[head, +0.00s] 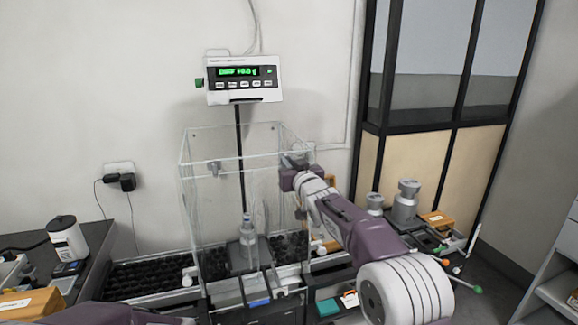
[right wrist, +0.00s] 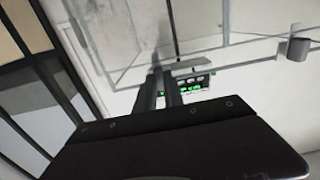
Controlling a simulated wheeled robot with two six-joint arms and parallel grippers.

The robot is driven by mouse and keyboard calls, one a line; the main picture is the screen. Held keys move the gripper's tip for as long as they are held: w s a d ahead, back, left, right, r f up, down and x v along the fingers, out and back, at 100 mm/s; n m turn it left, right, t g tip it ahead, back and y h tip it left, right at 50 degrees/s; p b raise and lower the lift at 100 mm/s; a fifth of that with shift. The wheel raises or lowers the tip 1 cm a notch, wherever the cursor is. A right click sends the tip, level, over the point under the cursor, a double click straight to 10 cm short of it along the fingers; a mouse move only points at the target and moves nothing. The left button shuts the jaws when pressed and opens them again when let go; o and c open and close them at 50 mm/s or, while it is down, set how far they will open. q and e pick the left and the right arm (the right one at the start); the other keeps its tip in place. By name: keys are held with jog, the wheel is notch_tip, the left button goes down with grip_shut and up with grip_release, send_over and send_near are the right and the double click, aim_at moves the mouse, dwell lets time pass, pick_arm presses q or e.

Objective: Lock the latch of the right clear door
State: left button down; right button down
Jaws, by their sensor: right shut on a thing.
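The clear-walled weighing case (head: 186,205) stands on the middle table in the head view. My right gripper (head: 290,160) is at the upper front right of the case, shut on the right door's latch, which is mostly hidden by the gripper. In the right wrist view its two dark fingers (right wrist: 160,92) are close together in front of the clear panes. A second grey latch (head: 214,168) sits at the upper left of the case; a grey knob (right wrist: 298,48) shows at the right in the wrist view. My left gripper is out of view; only part of my left arm shows.
The scale display (head: 240,78) stands on a post behind the case, lit green. A metal weight (head: 247,232) stands inside the case. Grey weights (head: 405,203) and an orange box (head: 436,219) are at right.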

jog(key=shift+f, duration=0.15)
dwell(0.3)
jog(key=c, duration=1.4)
grip_release()
jog(key=shift+c, duration=0.2)
jog(key=b+v, duration=0.3)
jog(key=v, duration=0.6)
jog(key=shift+b, duration=0.3)
